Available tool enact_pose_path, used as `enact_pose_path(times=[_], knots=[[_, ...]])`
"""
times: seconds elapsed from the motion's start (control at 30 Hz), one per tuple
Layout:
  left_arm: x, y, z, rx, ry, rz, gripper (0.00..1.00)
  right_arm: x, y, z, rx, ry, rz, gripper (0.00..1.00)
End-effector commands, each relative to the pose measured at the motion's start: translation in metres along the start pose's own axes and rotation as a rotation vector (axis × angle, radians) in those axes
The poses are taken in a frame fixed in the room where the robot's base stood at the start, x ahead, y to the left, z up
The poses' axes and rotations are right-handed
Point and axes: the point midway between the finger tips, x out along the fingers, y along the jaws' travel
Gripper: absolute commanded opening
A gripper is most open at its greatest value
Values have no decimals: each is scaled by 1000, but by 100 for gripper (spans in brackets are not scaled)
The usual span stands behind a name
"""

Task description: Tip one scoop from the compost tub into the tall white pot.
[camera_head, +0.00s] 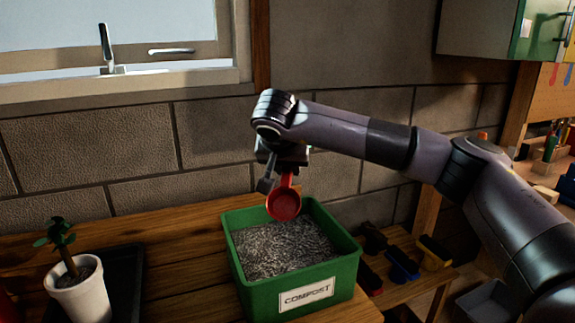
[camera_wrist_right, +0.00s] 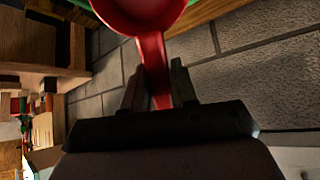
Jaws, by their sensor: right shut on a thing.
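The green compost tub (camera_head: 345,277), labelled COMPOST, stands on the wooden bench and is filled with grey, crumbly compost (camera_head: 283,247). My right gripper (camera_head: 279,176) is above the tub's back part, shut on the handle of a red scoop (camera_head: 284,205). The scoop hangs over the compost with its bowl facing the head camera; I see no compost in it. In the right wrist view the red scoop (camera_wrist_right: 152,50) extends from between the fingers (camera_wrist_right: 157,88). A white pot (camera_head: 82,298) with a small leafy plant stands at the lower left. My left gripper is not in view.
The white pot stands on a dark tray (camera_head: 124,285). Bare bench (camera_head: 190,275) lies between tray and tub. A block wall (camera_head: 90,145) and a window are behind. A lower wooden shelf with brushes (camera_head: 402,265) is to the right of the tub.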

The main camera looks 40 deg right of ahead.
Motion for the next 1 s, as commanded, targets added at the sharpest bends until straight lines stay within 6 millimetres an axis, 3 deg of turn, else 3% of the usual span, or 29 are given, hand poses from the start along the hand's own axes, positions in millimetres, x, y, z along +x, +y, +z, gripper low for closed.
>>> enact_pose_path(times=[0.27,1.0], knots=[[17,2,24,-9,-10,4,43,24,0,23,0,0,1,0],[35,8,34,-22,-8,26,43,77,0,71,1,-1,1,0]])
